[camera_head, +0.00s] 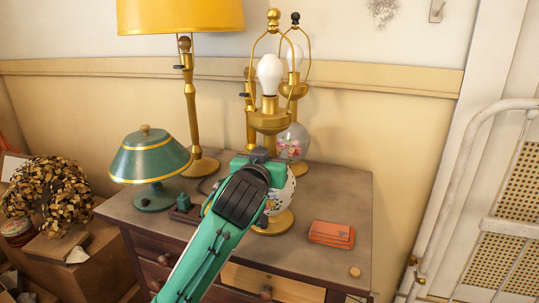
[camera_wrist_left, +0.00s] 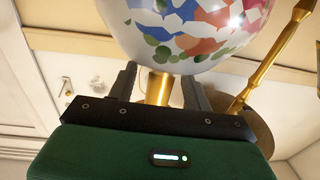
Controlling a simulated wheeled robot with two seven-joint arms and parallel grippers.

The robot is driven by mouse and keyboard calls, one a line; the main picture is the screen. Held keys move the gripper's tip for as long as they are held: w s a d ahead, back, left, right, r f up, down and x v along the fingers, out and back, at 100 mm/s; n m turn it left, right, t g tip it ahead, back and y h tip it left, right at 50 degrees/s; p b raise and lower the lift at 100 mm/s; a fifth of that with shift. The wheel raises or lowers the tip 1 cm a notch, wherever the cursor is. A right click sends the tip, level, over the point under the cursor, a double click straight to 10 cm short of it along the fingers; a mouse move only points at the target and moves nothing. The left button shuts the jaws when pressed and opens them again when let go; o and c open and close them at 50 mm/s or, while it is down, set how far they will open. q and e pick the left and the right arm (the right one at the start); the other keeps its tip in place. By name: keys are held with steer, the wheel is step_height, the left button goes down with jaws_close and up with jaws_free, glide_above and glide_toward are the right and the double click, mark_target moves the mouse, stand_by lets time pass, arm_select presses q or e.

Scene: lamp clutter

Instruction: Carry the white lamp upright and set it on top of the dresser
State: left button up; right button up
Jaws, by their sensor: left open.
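The white lamp has a white round body (camera_head: 288,190) with coloured patches, a gold foot (camera_head: 275,223), a gold cup and a bare white bulb (camera_head: 270,74) inside a gold harp. It looks upright, with its foot over the dresser top (camera_head: 345,190) and seemingly resting on it. My left gripper (camera_head: 262,153) is at the lamp's neck, hiding part of the body. In the left wrist view, my open left gripper (camera_wrist_left: 158,82) has a finger on each side of the gold neck (camera_wrist_left: 158,90), beside the patterned body (camera_wrist_left: 195,30). My right gripper is out of view.
A tall gold lamp with a yellow shade (camera_head: 180,15) and a green lamp (camera_head: 150,160) stand left. A glass-bodied lamp (camera_head: 293,142) stands close behind. An orange wallet (camera_head: 331,233) lies front right. The dresser's right side has some free room.

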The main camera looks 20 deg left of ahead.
arm_select(q)
steer(key=shift+s, duration=0.5)
steer(key=s+b, duration=0.3)
steer(key=s, duration=0.8)
steer(key=shift+d, duration=0.25)
